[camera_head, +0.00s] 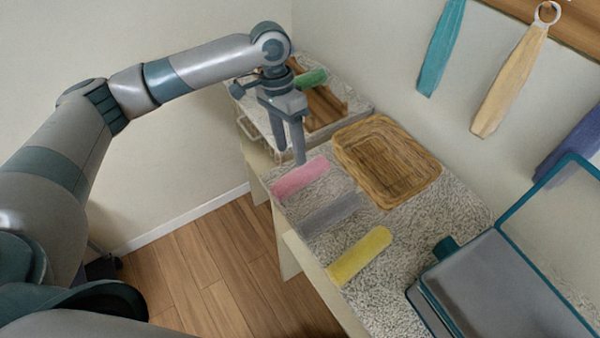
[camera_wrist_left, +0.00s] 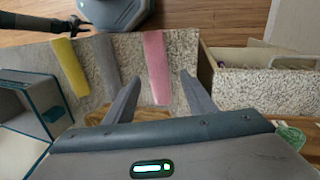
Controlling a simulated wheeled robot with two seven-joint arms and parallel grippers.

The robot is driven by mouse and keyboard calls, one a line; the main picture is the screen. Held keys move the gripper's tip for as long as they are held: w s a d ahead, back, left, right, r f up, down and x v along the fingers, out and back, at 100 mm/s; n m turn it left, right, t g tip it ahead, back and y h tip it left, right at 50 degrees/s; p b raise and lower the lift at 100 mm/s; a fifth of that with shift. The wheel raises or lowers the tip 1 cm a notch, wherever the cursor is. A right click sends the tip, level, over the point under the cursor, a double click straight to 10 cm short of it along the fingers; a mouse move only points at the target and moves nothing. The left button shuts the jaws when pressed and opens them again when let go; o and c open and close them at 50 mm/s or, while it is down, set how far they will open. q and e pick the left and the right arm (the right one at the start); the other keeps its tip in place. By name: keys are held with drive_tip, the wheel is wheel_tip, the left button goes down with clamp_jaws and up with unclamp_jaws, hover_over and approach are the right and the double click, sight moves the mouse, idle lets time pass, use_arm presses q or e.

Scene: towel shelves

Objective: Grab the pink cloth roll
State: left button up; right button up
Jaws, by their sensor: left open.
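The pink cloth roll (camera_head: 300,177) lies on the speckled grey shelf top, at the left end of a row with a grey roll (camera_head: 331,212) and a yellow roll (camera_head: 360,256). My left gripper (camera_head: 291,156) points down at the far end of the pink roll, open and empty. In the left wrist view the pink roll (camera_wrist_left: 157,66) shows between the two spread fingers (camera_wrist_left: 160,76). I cannot tell whether the fingertips are above the roll or level with it.
A wicker basket (camera_head: 387,160) stands on the shelf just right of the gripper. A green roll (camera_head: 311,78) lies behind the gripper on another surface. A teal-edged grey bin (camera_head: 505,290) stands at the lower right. Towels hang on the wall, including a beige one (camera_head: 510,82).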

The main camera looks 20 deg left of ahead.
sight(297, 170)
use_arm(q)
drive_tip(key=shift+x, duration=1.6)
drive_tip(key=shift+p, duration=0.3)
drive_tip(key=shift+s+d+f+p, duration=0.1)
drive_tip(key=shift+d+f+p, duration=0.1)
drive_tip(key=shift+f+p, duration=0.25)
drive_tip(key=p+x, duration=0.1)
drive_tip(key=x, duration=0.2)
drive_tip(key=shift+d+f, duration=0.2)
drive_tip(key=shift+f, duration=0.4)
drive_tip(key=c, duration=0.8)
